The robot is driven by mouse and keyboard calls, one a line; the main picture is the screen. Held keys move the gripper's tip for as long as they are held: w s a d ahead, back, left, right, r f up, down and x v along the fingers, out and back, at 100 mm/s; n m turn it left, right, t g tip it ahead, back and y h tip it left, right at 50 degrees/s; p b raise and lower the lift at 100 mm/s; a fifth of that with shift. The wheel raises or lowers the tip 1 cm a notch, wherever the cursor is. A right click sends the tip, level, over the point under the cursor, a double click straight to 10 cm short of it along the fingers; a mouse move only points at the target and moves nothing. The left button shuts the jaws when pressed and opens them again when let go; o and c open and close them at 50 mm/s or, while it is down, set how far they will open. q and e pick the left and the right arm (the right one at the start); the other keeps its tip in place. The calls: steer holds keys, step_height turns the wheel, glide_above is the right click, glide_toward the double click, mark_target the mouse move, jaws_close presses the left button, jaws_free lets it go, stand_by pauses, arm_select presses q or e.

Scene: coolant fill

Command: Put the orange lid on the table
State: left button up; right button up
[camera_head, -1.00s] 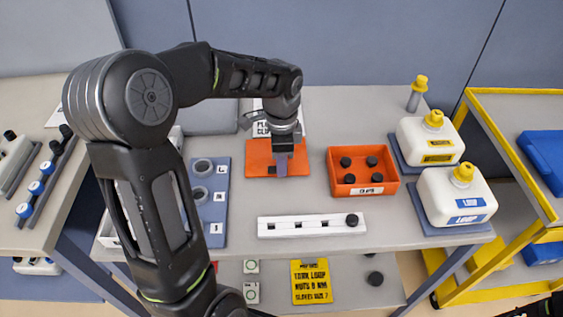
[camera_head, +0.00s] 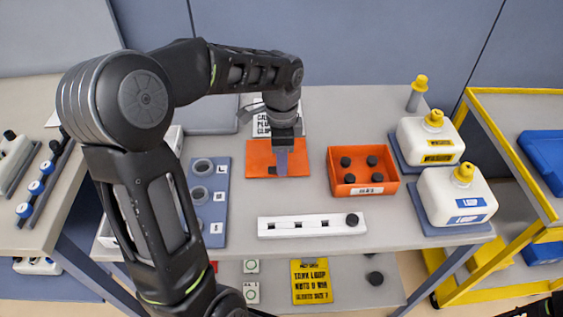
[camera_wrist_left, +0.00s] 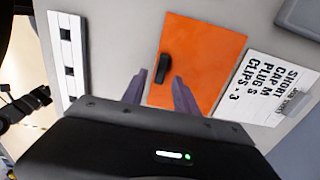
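The orange lid (camera_head: 300,160) is a flat panel with a dark handle (camera_head: 272,170), lying flat on the grey table (camera_head: 310,105). My left gripper (camera_head: 281,170) is over the lid, pointing down. In the left wrist view its fingers (camera_wrist_left: 160,92) are apart with nothing between them. There the lid (camera_wrist_left: 208,60) shows with its black handle (camera_wrist_left: 164,68) just beyond the fingertips. The gripper looks apart from the handle, though the height gap is hard to judge.
An orange open bin (camera_head: 363,192) with several black knobs stands right of the lid. A white slotted rail (camera_head: 300,226) lies in front and a blue holder (camera_head: 208,215) on the left. Two white jugs (camera_head: 440,190) stand at the right. A paper card (camera_head: 290,125) lies behind the lid.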

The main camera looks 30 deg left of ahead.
arm_select(q)
step_height(320, 180, up, 10)
steer(key=shift+r, duration=0.15)
